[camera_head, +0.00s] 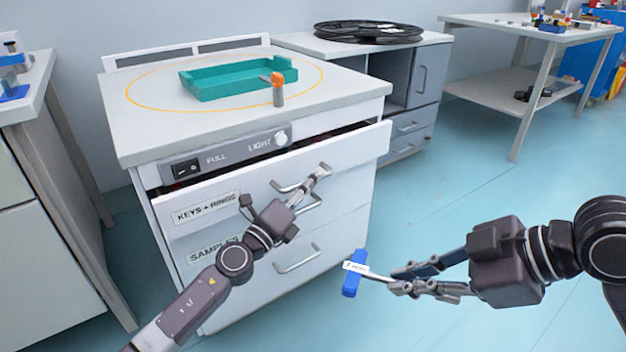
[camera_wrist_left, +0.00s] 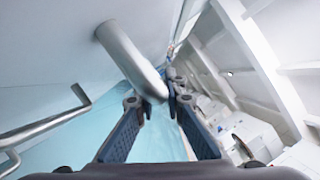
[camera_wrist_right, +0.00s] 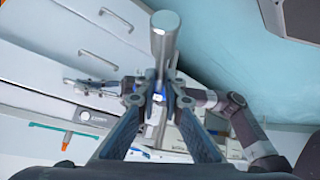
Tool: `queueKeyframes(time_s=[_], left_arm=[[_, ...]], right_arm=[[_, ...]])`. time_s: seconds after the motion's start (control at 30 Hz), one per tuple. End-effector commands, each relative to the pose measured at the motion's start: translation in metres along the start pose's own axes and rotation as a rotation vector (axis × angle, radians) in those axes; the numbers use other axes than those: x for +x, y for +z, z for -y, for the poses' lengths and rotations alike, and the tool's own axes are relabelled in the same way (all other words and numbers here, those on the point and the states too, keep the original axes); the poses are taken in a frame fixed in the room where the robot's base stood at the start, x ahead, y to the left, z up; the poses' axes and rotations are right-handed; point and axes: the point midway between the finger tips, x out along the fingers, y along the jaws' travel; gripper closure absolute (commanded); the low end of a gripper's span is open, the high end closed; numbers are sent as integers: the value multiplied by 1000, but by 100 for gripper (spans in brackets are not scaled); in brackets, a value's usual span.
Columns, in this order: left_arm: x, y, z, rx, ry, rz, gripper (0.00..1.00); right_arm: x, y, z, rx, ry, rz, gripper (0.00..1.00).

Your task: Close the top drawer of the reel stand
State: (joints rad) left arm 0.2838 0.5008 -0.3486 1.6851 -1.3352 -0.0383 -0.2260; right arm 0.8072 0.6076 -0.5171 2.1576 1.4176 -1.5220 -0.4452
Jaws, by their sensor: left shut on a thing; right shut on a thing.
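The white drawer stand (camera_head: 340,92) has a top drawer (camera_head: 350,155) labelled KEYS + RINGS. The drawer is partly open, with a dark gap above its front. The lower drawer (camera_head: 335,240), labelled SAMPLES, looks shut. My left gripper (camera_head: 320,174) is shut on the top drawer's metal handle (camera_wrist_left: 125,50). My right gripper (camera_head: 385,278) is shut on a blue piece with a white label (camera_head: 353,284), held in the air right of the stand. In the right wrist view, a grey cylinder (camera_wrist_right: 165,35) rises between its fingers.
A teal tray (camera_head: 225,82) and an orange-topped grey item (camera_head: 279,96) are on the stand top. A grey cabinet (camera_head: 432,85) with a black reel (camera_head: 368,32) stands behind. A table (camera_head: 500,22) is at the back right. Floor right of the stand is clear.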

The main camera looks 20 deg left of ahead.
Motion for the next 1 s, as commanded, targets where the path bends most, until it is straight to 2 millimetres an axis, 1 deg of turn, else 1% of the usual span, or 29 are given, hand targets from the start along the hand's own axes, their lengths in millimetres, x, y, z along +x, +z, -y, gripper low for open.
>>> queueKeyframes(time_s=[0.33,0.47,0.6,0.7,0.93,0.97,1.0], left_arm=[[0,1,-2,1,2,0,100],[4,10,-13,4,3,0,100],[11,28,-25,2,2,3,100],[14,34,-27,2,3,1,100],[14,36,-27,2,4,5,100],[14,37,-27,2,5,5,87],[14,36,-27,2,4,5,83]], right_arm=[[1,1,0,0,1,-1,100],[8,8,2,0,0,-1,100],[16,16,4,0,1,-1,100],[17,16,4,-1,1,-1,100],[15,15,4,0,1,-1,100],[15,15,4,0,1,-1,100],[15,15,4,0,1,-1,100]])
